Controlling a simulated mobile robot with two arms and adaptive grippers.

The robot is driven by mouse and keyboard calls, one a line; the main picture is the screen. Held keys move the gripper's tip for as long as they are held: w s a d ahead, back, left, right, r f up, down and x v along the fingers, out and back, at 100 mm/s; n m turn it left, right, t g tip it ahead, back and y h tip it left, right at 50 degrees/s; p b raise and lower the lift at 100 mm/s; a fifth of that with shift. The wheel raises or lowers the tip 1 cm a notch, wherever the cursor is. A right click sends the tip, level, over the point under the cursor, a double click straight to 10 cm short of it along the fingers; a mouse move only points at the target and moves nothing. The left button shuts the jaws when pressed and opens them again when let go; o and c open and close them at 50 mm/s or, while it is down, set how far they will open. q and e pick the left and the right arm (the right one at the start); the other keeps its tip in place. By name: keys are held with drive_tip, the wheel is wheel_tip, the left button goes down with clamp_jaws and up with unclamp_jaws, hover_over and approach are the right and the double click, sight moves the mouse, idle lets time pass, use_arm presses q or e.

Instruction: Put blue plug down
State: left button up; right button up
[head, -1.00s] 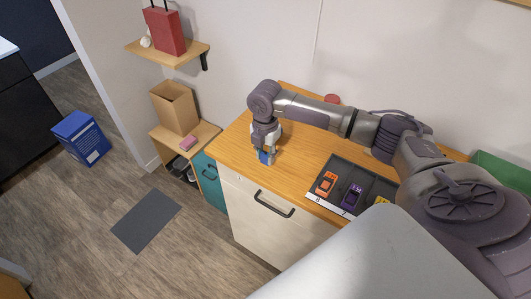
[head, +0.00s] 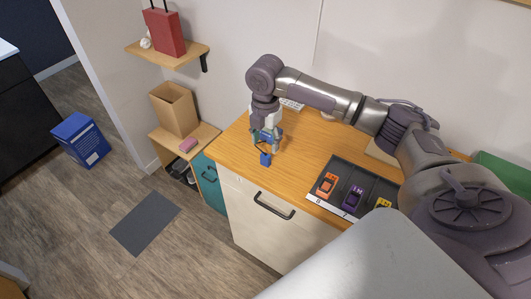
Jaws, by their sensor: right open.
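The blue plug (head: 265,159) rests on the wooden counter top (head: 235,147), near its front left part. My right gripper (head: 267,141) is just above the plug, pointing down, with its fingers open. A small gap seems to show between the fingertips and the plug. Another blue patch shows behind or between the fingers; I cannot tell what it is. My left gripper is not in view.
A pale object (head: 292,104) lies behind the gripper. A lower shelf holds a cardboard box (head: 175,108) and a pink block (head: 188,145). Counter space around the plug is clear.

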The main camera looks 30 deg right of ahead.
sight(265, 155)
wheel_tip(265, 155, up, 6)
drive_tip(key=shift+f+b, duration=0.15)
drive_tip(key=shift+b, duration=0.15)
idle(0.3)
